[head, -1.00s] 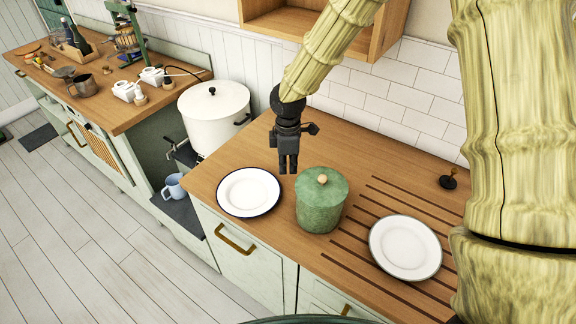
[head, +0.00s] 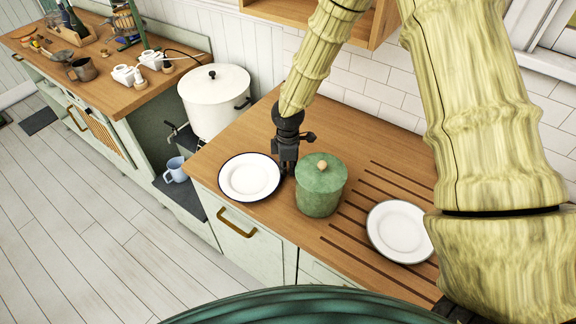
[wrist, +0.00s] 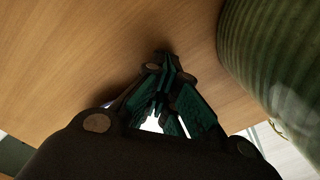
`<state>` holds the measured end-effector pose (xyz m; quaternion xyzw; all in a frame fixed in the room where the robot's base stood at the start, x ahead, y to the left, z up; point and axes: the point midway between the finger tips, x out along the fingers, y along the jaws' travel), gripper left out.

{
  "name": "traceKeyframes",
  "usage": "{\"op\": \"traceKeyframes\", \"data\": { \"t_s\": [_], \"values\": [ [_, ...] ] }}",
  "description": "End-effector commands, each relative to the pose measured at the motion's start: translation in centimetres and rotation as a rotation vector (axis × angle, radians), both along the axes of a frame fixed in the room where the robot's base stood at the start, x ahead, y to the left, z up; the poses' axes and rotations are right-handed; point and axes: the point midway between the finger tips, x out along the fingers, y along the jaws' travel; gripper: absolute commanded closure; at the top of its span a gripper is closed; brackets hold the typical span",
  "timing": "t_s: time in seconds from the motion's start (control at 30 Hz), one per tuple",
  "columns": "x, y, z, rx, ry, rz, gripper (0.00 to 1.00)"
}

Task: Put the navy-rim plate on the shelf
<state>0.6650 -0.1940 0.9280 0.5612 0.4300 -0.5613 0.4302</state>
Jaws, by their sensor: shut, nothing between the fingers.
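The navy-rim plate (head: 249,177), white with a dark blue edge, lies flat on the left part of the wooden counter. My gripper (head: 287,172) is shut and empty, pointing down close to the plate's right edge, between it and the green canister. I cannot tell whether it touches the plate. In the wrist view, the closed fingers (wrist: 165,75) are over the wood and the plate is not clearly visible. A wooden open shelf (head: 312,18) hangs on the wall above, only its lower part in view.
A green lidded canister (head: 320,186) stands just right of my gripper; it also fills the right of the wrist view (wrist: 275,60). A second white plate (head: 398,231) lies on the grooved counter. A white pot (head: 214,103) stands behind left. Bare counter (head: 245,135) lies behind the plate.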

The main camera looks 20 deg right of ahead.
Motion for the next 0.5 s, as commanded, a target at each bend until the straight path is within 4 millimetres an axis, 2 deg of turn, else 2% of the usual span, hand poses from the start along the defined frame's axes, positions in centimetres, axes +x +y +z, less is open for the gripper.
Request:
{"op": "traceKeyframes", "data": {
  "t_s": [0.3, 0.5],
  "values": [
    [0.1, 0.2, 0.0, 0.0, 0.0, 0.0, 1.0],
    [0.6, 2.0, -0.1, -0.001, -0.001, 0.002, 1.0]
  ]
}}
